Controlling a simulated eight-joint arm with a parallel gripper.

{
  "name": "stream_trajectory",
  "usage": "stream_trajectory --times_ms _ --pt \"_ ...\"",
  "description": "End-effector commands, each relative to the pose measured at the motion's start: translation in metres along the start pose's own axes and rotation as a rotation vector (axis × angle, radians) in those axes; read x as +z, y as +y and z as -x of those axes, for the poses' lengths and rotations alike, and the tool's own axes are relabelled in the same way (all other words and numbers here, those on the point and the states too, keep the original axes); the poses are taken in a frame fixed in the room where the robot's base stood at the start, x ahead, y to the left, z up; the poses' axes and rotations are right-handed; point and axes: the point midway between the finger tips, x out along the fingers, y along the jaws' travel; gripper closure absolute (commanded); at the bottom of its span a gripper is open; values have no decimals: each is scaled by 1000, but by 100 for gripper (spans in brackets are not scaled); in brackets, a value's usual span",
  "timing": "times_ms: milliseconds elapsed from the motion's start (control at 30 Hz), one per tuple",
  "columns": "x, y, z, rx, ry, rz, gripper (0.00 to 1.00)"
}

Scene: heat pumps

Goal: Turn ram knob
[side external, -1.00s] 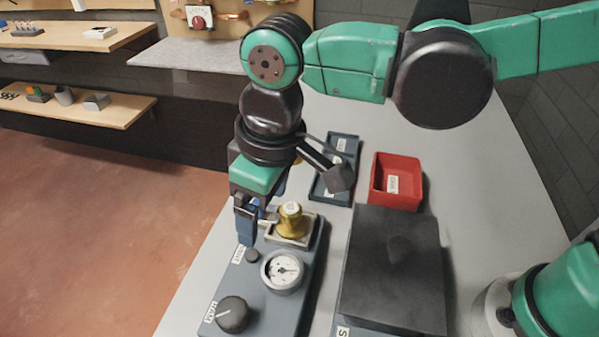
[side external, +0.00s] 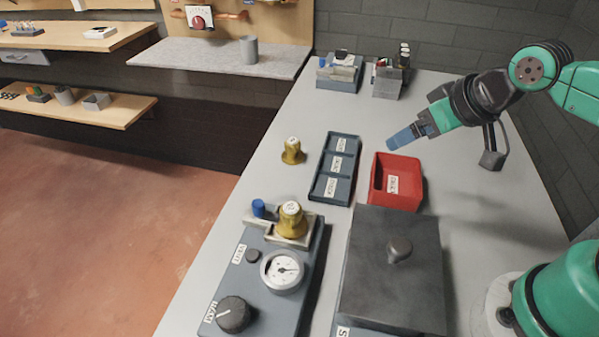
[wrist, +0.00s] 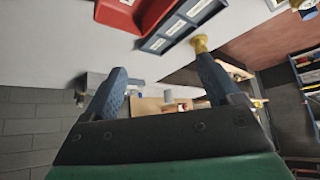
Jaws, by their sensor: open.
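The dark round knob (side external: 234,314) with a pale pointer line sits on the front of the grey-blue panel unit (side external: 258,318). A white label (side external: 209,312) lies beside it; its lettering is hard to read. My gripper (side external: 401,138) is well away from the knob, raised at the back right near the red bin. In the wrist view my gripper (wrist: 160,75) has its two blue fingers spread wide with nothing between them. The knob is not visible in the wrist view.
A red bin (side external: 410,165), compartment tray (side external: 323,187) and another brass piece (side external: 292,152) stand behind.

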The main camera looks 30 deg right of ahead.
Motion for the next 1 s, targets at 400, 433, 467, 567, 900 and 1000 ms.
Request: stream_trajectory --times_ms 400,433,467,567,900,1000 --pt "0 0 0 -1 -1 1 17" --pt "0 0 0 -1 -1 1 17" --pt "0 0 0 -1 -1 1 17" --pt "-2 -6 0 -13 -12 16 17" --pt "-25 -126 -5 -195 -261 333 17" --pt "-17 -177 -7 -237 -353 463 17"
